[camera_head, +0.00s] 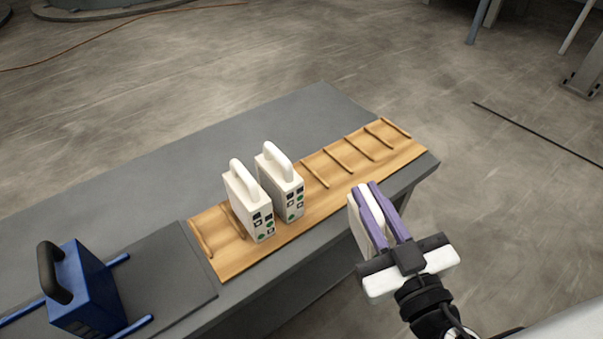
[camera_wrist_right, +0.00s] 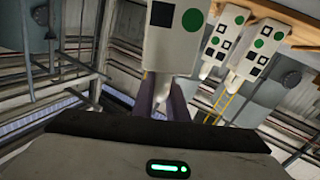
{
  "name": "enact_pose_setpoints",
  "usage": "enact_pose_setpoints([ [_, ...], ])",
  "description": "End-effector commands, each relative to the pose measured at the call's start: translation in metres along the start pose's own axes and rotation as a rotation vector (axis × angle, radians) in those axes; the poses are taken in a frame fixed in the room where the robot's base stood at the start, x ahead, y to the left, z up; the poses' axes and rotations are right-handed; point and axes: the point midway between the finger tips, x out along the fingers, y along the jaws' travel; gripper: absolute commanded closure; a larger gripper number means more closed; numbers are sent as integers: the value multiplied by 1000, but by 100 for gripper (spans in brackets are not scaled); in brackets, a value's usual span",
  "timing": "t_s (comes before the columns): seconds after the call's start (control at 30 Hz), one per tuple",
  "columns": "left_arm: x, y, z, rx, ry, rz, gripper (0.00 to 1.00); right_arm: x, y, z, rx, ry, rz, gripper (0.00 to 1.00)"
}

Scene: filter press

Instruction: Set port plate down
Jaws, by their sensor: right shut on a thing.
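My right gripper (camera_head: 378,190) has purple fingers and is shut on a white port plate (camera_head: 358,222). It holds the plate beyond the front edge of the table, to the right of the wooden rack. The fingers and the wrist hide much of the plate in the head view. My left gripper is not in view.
The grey table (camera_head: 140,180) carries the rack and, at the left, a blue block (camera_head: 83,290) with a black handle on blue rails. The right half of the rack is free. Open floor (camera_head: 500,150) lies to the right.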

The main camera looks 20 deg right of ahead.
Motion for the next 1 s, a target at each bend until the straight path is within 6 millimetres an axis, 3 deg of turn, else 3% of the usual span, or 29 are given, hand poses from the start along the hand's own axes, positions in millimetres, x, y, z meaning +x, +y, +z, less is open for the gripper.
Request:
enact_pose_setpoints([
  [0.17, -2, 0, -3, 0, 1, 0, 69, 26, 5, -15, 19, 17, -2, 100],
  [0.33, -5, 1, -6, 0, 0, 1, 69, 64, 8, -34, 45, 21, -25, 100],
  [0.6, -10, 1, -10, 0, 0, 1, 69, 122, 6, -80, 93, 29, -113, 100],
  [0.8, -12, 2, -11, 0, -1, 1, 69, 150, 0, -114, 124, 33, -194, 100],
  [1.0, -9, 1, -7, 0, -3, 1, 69, 165, -8, -136, 144, 38, -266, 100],
])
